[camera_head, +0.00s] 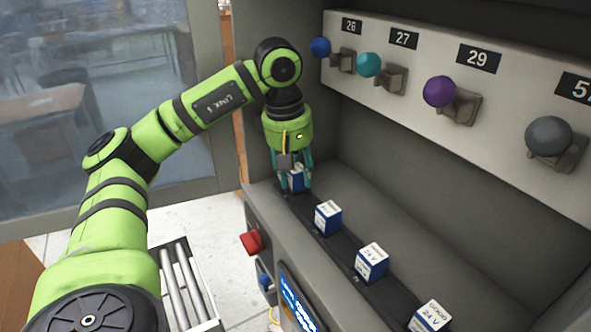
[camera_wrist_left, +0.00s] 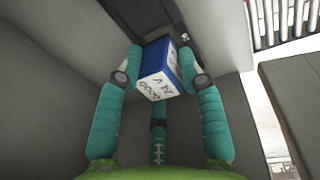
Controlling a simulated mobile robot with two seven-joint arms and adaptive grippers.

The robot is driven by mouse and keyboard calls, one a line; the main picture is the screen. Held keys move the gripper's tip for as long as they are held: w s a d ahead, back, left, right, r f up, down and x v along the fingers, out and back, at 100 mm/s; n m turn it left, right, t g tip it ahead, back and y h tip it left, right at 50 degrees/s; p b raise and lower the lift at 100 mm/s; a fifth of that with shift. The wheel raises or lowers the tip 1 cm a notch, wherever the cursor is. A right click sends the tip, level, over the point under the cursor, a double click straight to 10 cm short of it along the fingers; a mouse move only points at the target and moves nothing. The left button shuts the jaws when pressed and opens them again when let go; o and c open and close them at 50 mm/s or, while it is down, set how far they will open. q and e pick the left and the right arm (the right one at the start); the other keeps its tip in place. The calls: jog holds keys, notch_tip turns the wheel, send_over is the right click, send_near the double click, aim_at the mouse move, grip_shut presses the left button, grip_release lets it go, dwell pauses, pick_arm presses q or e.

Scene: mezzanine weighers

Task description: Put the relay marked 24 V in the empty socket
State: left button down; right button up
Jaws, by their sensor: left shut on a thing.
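My left gripper (camera_head: 295,184) is at the far end of a dark rail (camera_head: 347,243) in the head view. It is shut on a blue and white relay (camera_head: 296,179), which is at or just above the rail; I cannot tell if it is seated. In the left wrist view the relay (camera_wrist_left: 158,77) sits between the fingertips, its label upside down and hard to read except for "GOOD". Along the rail stand a relay (camera_head: 327,218), another relay (camera_head: 372,262) with an unclear label, and a relay marked 24 V (camera_head: 431,318). I cannot make out an empty socket. My right gripper is not in view.
A sloped panel above carries round knobs: blue (camera_head: 320,47), teal (camera_head: 369,64), purple (camera_head: 439,91) and grey (camera_head: 548,136). A red button (camera_head: 251,243) and a lit screen (camera_head: 297,302) are on the cabinet front. Rollers (camera_head: 184,283) stand at lower left.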

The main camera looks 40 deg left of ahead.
pick_arm(q)
jog(key=shift+f, duration=0.6)
jog(key=shift+s, duration=0.1)
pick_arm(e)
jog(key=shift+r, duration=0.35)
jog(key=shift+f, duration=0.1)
pick_arm(q)
jog(key=shift+f, duration=0.25)
jog(key=c, duration=0.8)
grip_release()
jog(key=shift+r, duration=0.1)
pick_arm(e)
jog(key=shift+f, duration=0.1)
